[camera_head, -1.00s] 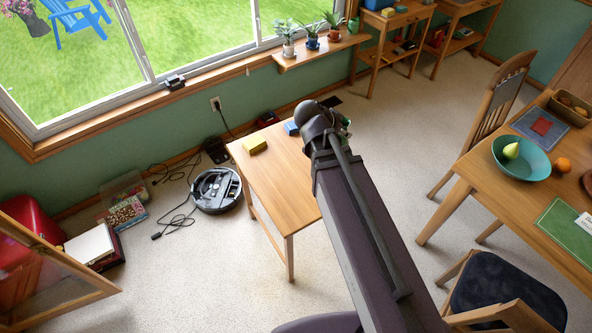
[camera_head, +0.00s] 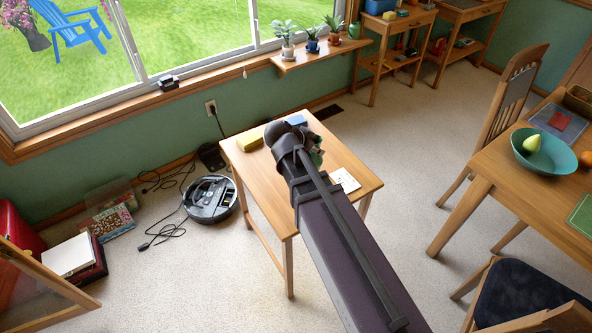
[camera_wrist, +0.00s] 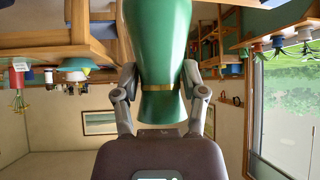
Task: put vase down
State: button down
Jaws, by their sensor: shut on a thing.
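A green vase (camera_wrist: 160,50) with a thin gold band fills the middle of the wrist view, where the room appears upside down. My gripper (camera_wrist: 158,85) is shut on it, one finger on each side. In the head view my arm hides most of the vase, and only a bit of green (camera_head: 318,158) shows beside my gripper (camera_head: 308,150). The gripper is over the small wooden table (camera_head: 268,188). I cannot tell whether the vase's base touches the tabletop.
A yellow block (camera_head: 250,138), a blue item (camera_head: 296,120) and a white card (camera_head: 345,180) are on the small table. The front left of its top is clear. A robot vacuum (camera_head: 210,199) and cables lie on the floor to the left. A dining table (camera_head: 480,195) stands to the right.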

jog(key=w+a+f+b, duration=0.1)
jog(key=a+f+b, duration=0.2)
jog(key=f+b, duration=0.2)
notch_tip(320, 180, down, 2)
jog(key=shift+a+b, duration=0.25)
jog(key=shift+b, duration=0.15)
jog(key=w+a+f+b, duration=0.1)
jog(key=w+a, duration=0.8)
jog(key=w, duration=0.3)
jog(key=shift+w+a+f, duration=0.2)
jog(key=shift+w+a, duration=0.05)
jog(key=shift+w, duration=0.15)
jog(key=shift+f+b, duration=0.15)
jog(key=shift+b, duration=0.2)
notch_tip(320, 180, down, 3)
jog(key=b, duration=0.3)
jog(key=shift+f, duration=0.15)
jog(key=shift+c, duration=0.7)
grip_release()
